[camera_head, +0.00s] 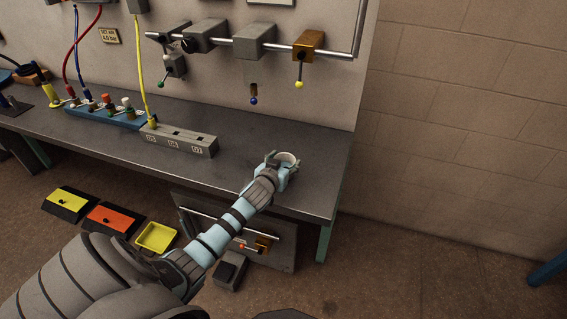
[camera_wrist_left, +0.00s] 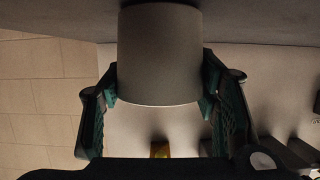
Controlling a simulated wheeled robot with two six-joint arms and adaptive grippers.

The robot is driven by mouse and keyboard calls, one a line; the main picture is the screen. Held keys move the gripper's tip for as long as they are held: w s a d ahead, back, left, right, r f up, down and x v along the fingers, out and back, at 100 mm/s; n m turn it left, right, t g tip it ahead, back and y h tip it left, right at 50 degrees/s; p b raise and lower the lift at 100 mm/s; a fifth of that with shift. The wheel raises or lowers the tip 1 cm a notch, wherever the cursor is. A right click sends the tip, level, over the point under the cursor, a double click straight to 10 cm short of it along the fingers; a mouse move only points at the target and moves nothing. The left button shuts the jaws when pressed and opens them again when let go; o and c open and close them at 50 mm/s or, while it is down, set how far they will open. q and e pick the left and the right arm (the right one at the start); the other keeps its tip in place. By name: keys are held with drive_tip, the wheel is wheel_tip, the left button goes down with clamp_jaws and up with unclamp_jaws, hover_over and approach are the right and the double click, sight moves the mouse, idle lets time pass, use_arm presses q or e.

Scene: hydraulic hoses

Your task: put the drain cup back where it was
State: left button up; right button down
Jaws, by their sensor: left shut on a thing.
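The drain cup (camera_head: 289,158) is a pale grey, round cup at the right end of the workbench. It shows large in the left wrist view (camera_wrist_left: 160,55), between the two fingers. My left gripper (camera_head: 280,166) is shut on the cup, with a finger pad on either side of it; it also shows in the left wrist view (camera_wrist_left: 160,95). The cup looks upright. I cannot tell whether its base touches the bench top. My right gripper is not in view.
The grey workbench (camera_head: 245,185) has free room around the cup. A labelled grey block (camera_head: 178,140) and a blue hose rack (camera_head: 105,115) stand to the left. Valves on a pipe (camera_head: 253,40) hang above. A yellow tray (camera_head: 156,237) lies below on the floor.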

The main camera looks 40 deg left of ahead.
use_arm(q)
drive_tip(key=shift+f, duration=0.2)
drive_tip(key=o, duration=1.2)
drive_tip(key=shift+o, duration=0.2)
drive_tip(key=shift+r, duration=0.3)
drive_tip(key=p+v, duration=0.2)
drive_tip(key=v, duration=1)
drive_tip(key=shift+s, duration=0.1)
